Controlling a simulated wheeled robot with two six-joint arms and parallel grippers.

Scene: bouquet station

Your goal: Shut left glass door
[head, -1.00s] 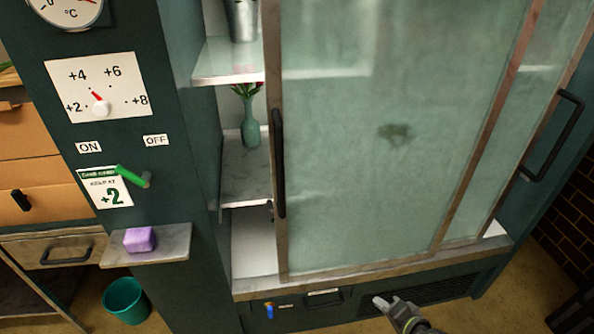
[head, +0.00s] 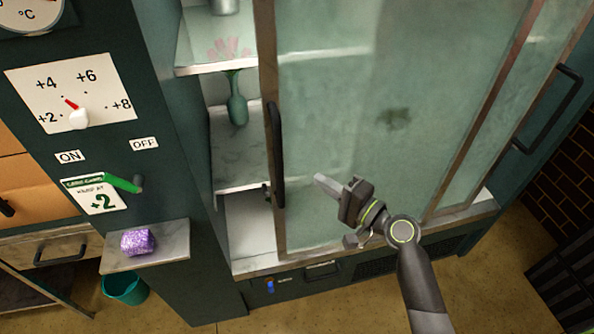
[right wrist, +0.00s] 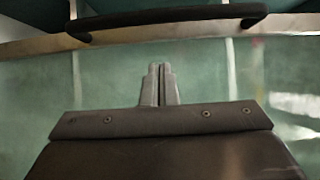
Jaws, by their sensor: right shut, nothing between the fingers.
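The left glass door (head: 345,130) is a tall frosted pane in a metal frame. It stands partly slid to the right, leaving an open gap at the cabinet's left side. Its long black handle (head: 276,155) runs upright along its left edge, and shows across the top of the right wrist view (right wrist: 165,22). My right gripper (head: 322,182) is shut and empty in front of the pane, just right of the handle's lower part and apart from it. Its closed fingers (right wrist: 158,80) point toward the handle in the wrist view. My left gripper is not in view.
The gap shows shelves (head: 228,150) with a teal vase (head: 237,105). The right glass door (head: 480,160) has its own black handle (head: 555,110). Left of the opening, a column carries a dial (head: 75,95), a green lever (head: 122,183) and a ledge (head: 170,250) with a purple block (head: 138,242).

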